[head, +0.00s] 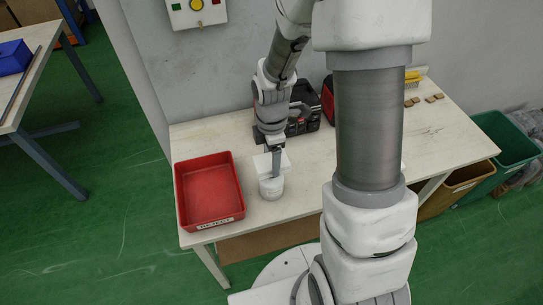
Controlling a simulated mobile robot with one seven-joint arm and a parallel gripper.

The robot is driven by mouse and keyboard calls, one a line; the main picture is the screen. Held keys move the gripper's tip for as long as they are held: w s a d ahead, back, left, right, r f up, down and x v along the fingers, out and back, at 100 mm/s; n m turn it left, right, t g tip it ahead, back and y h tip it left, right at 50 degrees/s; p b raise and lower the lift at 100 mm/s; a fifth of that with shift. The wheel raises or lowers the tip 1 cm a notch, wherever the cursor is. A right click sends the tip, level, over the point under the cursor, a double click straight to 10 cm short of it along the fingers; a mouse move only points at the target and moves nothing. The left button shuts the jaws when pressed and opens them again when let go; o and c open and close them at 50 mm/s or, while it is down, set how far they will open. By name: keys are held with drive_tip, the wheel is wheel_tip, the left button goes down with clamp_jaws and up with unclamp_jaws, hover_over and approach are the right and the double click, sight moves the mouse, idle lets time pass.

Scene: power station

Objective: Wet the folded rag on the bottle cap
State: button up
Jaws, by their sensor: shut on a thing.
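A small whitish bottle or jar (271,188) stands upright on the table, right of the red tray. A white folded rag (263,163) is at its top, at the tips of my gripper (276,165). My gripper points down and is shut on the rag. The rag looks to be over or touching the bottle's cap, but I cannot tell if it presses on it. The cap itself is hidden by the rag and gripper.
A red tray (182,196) stands empty at the table's left front. A dark toolbox (303,124) stands behind my gripper. Small brown blocks (430,99) lie at the right back. My arm hides the table's middle. Green and brown bins (505,133) stand right of the table (205,137).

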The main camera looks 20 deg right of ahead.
sight(270, 156)
drive_tip(key=shift+f+b, duration=0.5)
drive_tip(key=shift+f, duration=0.25)
idle(1.2)
drive_tip(key=shift+r, duration=0.15)
wheel_tip(270, 156, up, 7)
drive_tip(key=p, duration=0.6)
idle(0.9)
drive_tip(key=m, duration=0.1)
drive_tip(key=w+m, duration=0.1)
drive_tip(key=m, duration=0.3)
drive_tip(key=shift+w, duration=0.25)
drive_tip(key=m, duration=0.2)
drive_tip(key=w+m, duration=0.1)
drive_tip(key=m, duration=0.1)
drive_tip(key=shift+w+m, duration=0.15)
drive_tip(key=shift+m, duration=0.25)
drive_tip(key=m, duration=0.2)
drive_tip(key=w+m, duration=0.1)
drive_tip(key=m, duration=0.2)
drive_tip(key=w+m, duration=0.1)
drive_tip(key=m, duration=0.2)
drive_tip(key=shift+w, duration=0.15)
